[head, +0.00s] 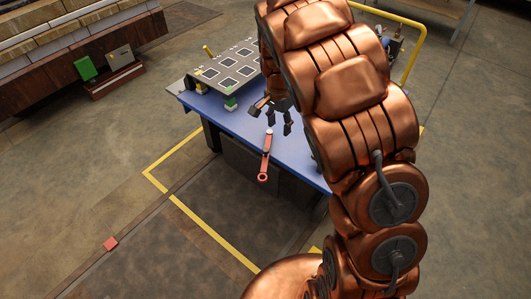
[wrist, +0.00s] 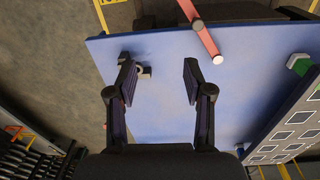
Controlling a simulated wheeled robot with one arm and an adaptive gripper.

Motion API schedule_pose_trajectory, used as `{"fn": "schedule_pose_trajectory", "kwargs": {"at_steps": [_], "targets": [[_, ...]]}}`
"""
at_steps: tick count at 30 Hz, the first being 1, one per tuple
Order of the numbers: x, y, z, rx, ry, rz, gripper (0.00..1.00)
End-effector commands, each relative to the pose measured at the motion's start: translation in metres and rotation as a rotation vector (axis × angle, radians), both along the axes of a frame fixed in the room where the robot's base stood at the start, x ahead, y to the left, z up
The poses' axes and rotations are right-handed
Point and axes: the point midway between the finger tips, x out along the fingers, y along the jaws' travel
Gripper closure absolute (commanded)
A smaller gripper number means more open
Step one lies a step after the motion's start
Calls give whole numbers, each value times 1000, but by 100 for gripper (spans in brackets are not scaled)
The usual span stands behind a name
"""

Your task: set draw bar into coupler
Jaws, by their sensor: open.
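A red bar (head: 265,155), which looks like the draw bar, lies across the near edge of the blue table and overhangs it. It has a pale tip on the table and a ring-like outer end. In the wrist view the red bar (wrist: 207,41) is ahead of the fingers, nearer the right one, with a grey pin across it. My gripper (head: 271,116) is above the table, behind the bar; its fingers (wrist: 159,66) are spread and empty. A small grey bracket (wrist: 144,72) shows partly behind the left finger; I cannot tell if it is the coupler.
The blue table (head: 203,104) carries a grey panel with square openings (head: 228,72) at the left, on green and white blocks. Yellow lines (head: 205,228) mark the floor in front. A red block (head: 110,244) lies there. My arm hides the table's right side.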

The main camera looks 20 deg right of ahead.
Motion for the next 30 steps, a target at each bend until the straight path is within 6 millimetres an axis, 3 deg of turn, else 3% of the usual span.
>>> {"fn": "schedule_pose_trajectory", "kwargs": {"at_steps": [1, 3, 9, 23, 30], "targets": [[12, 3, -23, 5, -3, -24, 49], [27, 7, -44, 11, -10, -57, 49], [56, 19, -86, 32, -27, -130, 49], [64, 25, -120, 44, -27, -162, 49], [64, 25, -155, 44, -27, -161, 49]]}}
